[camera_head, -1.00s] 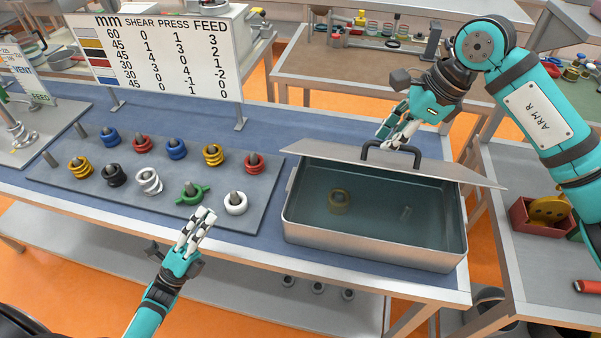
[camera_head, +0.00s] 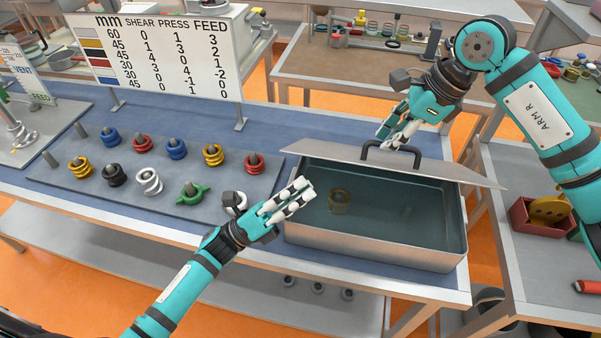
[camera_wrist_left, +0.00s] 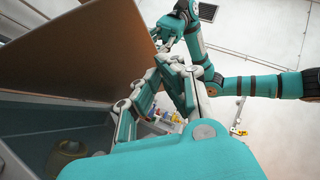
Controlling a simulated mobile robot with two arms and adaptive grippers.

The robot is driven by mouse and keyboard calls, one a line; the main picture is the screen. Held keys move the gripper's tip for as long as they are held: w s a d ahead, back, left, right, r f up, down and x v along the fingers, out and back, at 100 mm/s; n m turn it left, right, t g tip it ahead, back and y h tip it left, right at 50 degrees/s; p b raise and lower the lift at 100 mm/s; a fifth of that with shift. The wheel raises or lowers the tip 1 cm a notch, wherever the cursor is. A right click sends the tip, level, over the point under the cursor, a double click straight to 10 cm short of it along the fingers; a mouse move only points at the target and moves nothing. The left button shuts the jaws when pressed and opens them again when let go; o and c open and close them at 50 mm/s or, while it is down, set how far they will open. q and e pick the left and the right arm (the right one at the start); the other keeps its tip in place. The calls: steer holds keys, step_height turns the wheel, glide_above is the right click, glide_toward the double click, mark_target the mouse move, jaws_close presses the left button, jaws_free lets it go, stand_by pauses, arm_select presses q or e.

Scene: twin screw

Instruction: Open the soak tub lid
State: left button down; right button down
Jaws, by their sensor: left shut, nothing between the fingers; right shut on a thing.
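The soak tub (camera_head: 375,245) is a grey metal box on the blue bench top, with teal liquid inside. Its lid (camera_head: 450,171) is raised and stands over the tub's back edge, so the front is uncovered. My right gripper (camera_head: 398,146) is shut on the black lid handle (camera_head: 392,148). My left gripper (camera_head: 302,190) is shut and empty, above the tub's left rim. A yellow ring (camera_head: 340,200) lies in the liquid. The left wrist view shows the lid's underside (camera_wrist_left: 80,50), the tub interior (camera_wrist_left: 40,125) and the left fingers (camera_wrist_left: 155,85).
A grey board (camera_head: 120,195) with several coloured springs on pegs stands left of the tub. A sign with numbers (camera_head: 165,55) stands behind it. A red bin (camera_head: 535,215) sits on the side bench at right.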

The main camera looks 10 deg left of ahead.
arm_select(q)
steer(key=shift+w+a+r, duration=0.15)
steer(key=shift+w+r, duration=0.8)
steer(key=shift+r, duration=0.25)
arm_select(e)
steer(key=shift+w+d+f, duration=0.15)
steer(key=shift+f, duration=0.1)
arm_select(q)
steer(key=shift+r, duration=0.1)
